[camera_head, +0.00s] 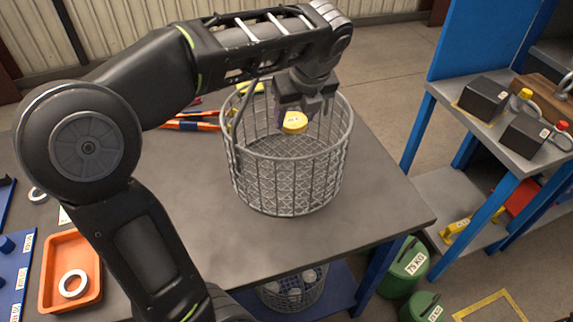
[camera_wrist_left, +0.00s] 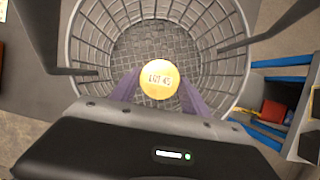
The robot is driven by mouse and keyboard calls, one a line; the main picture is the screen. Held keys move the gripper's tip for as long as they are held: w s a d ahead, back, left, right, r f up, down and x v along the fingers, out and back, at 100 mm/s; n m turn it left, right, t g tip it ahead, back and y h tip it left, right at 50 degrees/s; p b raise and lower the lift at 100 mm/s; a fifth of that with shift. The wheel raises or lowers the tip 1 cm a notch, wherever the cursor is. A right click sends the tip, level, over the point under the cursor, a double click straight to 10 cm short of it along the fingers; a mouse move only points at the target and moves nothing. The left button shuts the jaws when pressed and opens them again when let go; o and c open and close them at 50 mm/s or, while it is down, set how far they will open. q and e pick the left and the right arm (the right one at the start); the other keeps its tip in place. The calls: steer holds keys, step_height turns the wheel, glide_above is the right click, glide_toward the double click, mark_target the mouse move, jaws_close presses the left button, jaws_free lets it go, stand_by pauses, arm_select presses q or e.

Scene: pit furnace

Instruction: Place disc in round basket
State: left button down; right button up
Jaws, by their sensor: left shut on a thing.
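A yellow disc (camera_head: 295,122) is held by my left gripper (camera_head: 304,112) over the mouth of the round wire basket (camera_head: 290,188). In the left wrist view the disc (camera_wrist_left: 159,79) has a label reading roughly "LOT 45" and sits between the fingertips (camera_wrist_left: 159,82). The basket (camera_wrist_left: 85,50) opens around and below the disc, and its mesh floor shows beneath. The basket stands upright on the grey table. The disc is clear of the floor. My right gripper is not in view.
An orange tray (camera_head: 72,272) with a white ring (camera_head: 73,284) stands at the left. Orange-handled tools (camera_head: 190,125) lie behind the basket. A second wire basket (camera_head: 292,290) is below the table. A blue workbench (camera_head: 505,150) stands at the right. The table right of the basket is clear.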

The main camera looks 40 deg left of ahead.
arm_select(q)
steer(key=shift+r, duration=0.1)
step_height(320, 180, down, 14)
steer(key=shift+b, duration=0.35)
steer(key=shift+w+a+r, duration=0.1)
steer(key=shift+w+a, duration=0.05)
steer(key=shift+a, duration=0.1)
steer(key=shift+w+a+r+p, duration=0.1)
steer(key=shift+w+a+p, duration=0.25)
steer(key=shift+a, duration=0.2)
steer(key=shift+w+a+p, duration=0.25)
steer(key=shift+w+a, duration=0.1)
steer(key=shift+a, duration=0.2)
steer(key=shift+x, duration=0.8)
